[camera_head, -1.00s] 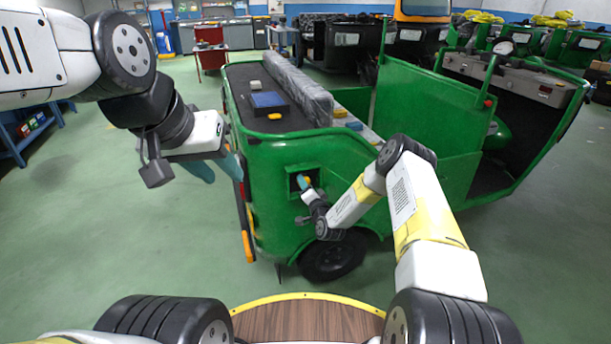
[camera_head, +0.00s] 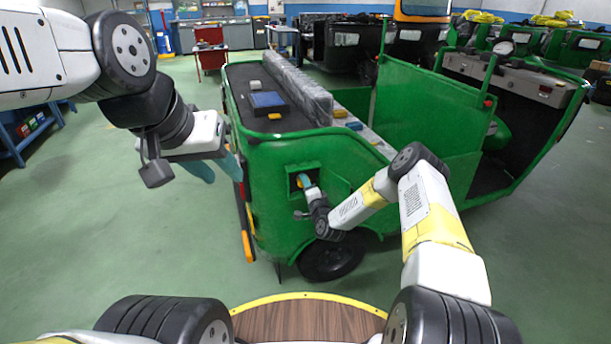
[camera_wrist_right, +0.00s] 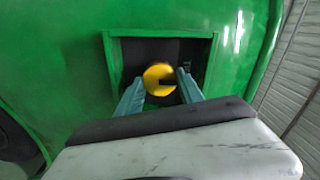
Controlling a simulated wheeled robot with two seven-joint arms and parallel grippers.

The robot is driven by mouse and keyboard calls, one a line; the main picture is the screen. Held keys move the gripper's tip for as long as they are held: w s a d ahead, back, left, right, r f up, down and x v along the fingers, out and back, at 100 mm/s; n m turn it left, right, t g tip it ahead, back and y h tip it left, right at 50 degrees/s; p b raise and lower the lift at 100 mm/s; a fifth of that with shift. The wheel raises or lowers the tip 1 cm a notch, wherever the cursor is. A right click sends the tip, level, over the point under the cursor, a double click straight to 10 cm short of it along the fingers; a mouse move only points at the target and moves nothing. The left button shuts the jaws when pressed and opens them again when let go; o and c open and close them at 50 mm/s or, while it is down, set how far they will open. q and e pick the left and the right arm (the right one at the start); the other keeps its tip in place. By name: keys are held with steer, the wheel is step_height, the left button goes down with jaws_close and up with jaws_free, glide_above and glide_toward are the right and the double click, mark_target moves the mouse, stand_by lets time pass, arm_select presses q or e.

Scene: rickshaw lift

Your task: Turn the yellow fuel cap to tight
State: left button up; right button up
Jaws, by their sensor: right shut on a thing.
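The yellow fuel cap (camera_wrist_right: 159,79) is round with a dark notch and sits in a dark square recess in the green side of the rickshaw (camera_head: 290,152). My right gripper (camera_wrist_right: 161,88) has its teal fingers on either side of the cap, shut on it. In the head view the right gripper (camera_head: 304,182) reaches into the recess and hides most of the cap. My left gripper (camera_head: 216,167) is raised left of the rickshaw, away from the cap; its teal fingers are seen spread a little apart, with nothing between them.
A blue box (camera_head: 268,101) and small items lie on the rickshaw's black rear deck. A wheel (camera_head: 331,261) is below the recess. A red cart (camera_head: 209,50) stands behind.

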steer(key=o, duration=1.4)
steer(key=shift+s, duration=0.1)
steer(key=shift+v, duration=3.85)
